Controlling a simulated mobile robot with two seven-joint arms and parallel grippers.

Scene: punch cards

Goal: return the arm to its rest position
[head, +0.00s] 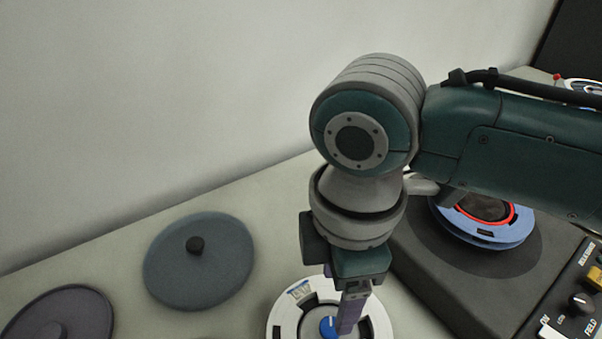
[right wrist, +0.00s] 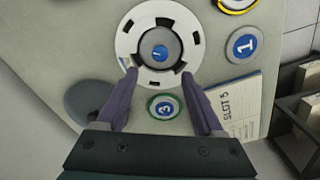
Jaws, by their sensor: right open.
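My right gripper (head: 346,325) hangs from the right arm, which comes in from the right in the head view, pointing down over a white slotted disc (head: 282,318) with a blue hub. In the right wrist view the two purple fingers (right wrist: 160,92) are spread apart with nothing held between them. The white disc (right wrist: 128,44) lies beyond the fingertips there, flat on the table. Whether the fingertips touch it I cannot tell. My left gripper does not show.
Two round dark lids, one blue-grey (head: 210,265) and one darker (head: 75,305), lie at left. A dark machine (head: 420,255) with a blue reel (head: 510,235) and knobs stands at right. Discs marked 3 (right wrist: 164,107) and 1 (right wrist: 244,45) lie near a "SLOT 5" card (right wrist: 240,95).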

